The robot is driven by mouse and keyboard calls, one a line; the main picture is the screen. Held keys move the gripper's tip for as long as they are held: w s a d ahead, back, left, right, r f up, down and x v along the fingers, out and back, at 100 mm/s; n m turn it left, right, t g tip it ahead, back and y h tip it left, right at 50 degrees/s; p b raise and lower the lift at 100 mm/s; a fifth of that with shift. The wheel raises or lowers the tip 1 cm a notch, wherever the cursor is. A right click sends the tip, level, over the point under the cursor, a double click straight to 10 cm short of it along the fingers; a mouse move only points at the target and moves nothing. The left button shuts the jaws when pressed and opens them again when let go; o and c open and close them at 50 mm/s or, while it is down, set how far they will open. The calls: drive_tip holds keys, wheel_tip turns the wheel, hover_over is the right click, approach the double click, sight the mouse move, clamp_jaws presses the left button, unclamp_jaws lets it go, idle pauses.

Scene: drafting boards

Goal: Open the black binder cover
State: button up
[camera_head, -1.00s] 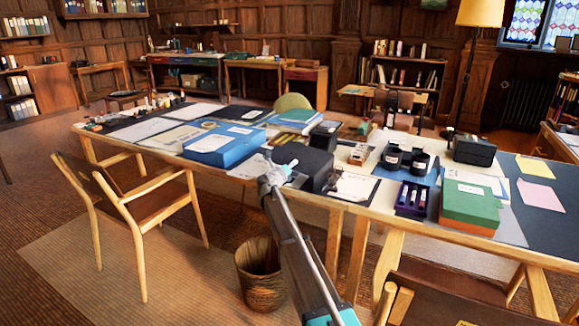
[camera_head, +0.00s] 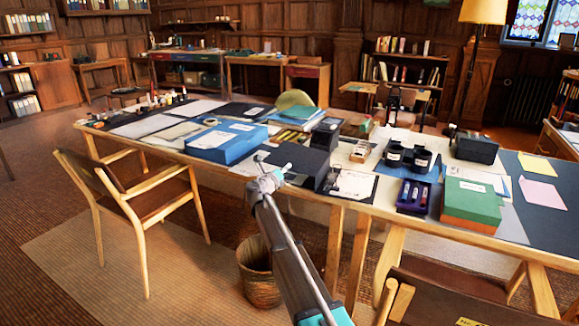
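A thick black binder-like block (camera_head: 303,162) lies at the near edge of the long table, right of the blue box. Its top looks flat and closed. I cannot tell for certain that it is the binder, as no label or rings show. My gripper (camera_head: 273,163) is at the near left side of this block and overlaps its left edge in the picture. I cannot tell whether they touch. The fingertips are small and seen from behind, so their opening is unclear. Nothing is visibly held.
A blue box (camera_head: 226,141) with a white label lies left of the block. A clipboard (camera_head: 353,185), a dark tray of bottles (camera_head: 413,197) and a green box (camera_head: 471,203) lie to the right. A wooden chair (camera_head: 128,205) and a waste basket (camera_head: 258,275) stand in front.

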drive_tip(key=shift+v, duration=2.4)
drive_tip(key=s+d+f+m+g+y, duration=0.1)
drive_tip(key=s+d+f+m+g, duration=0.4)
drive_tip(key=s+d+m, duration=0.4)
drive_tip(key=s+d+f+m+g, duration=0.4)
drive_tip(key=s+d+f+m, duration=0.2)
drive_tip(key=s+m, duration=0.35)
drive_tip(key=s+f+m+g+y, duration=0.3)
drive_tip(key=s+m, duration=0.6)
drive_tip(key=s, duration=0.3)
drive_tip(key=s+f+m+g+y, duration=0.3)
drive_tip(key=s+f+m+y, duration=0.1)
drive_tip(key=s+m, duration=0.6)
drive_tip(key=shift+s+a+f+y, duration=0.3)
drive_tip(key=shift+s+y, duration=0.5)
drive_tip(key=shift+s, duration=0.35)
drive_tip(key=shift+m, duration=0.25)
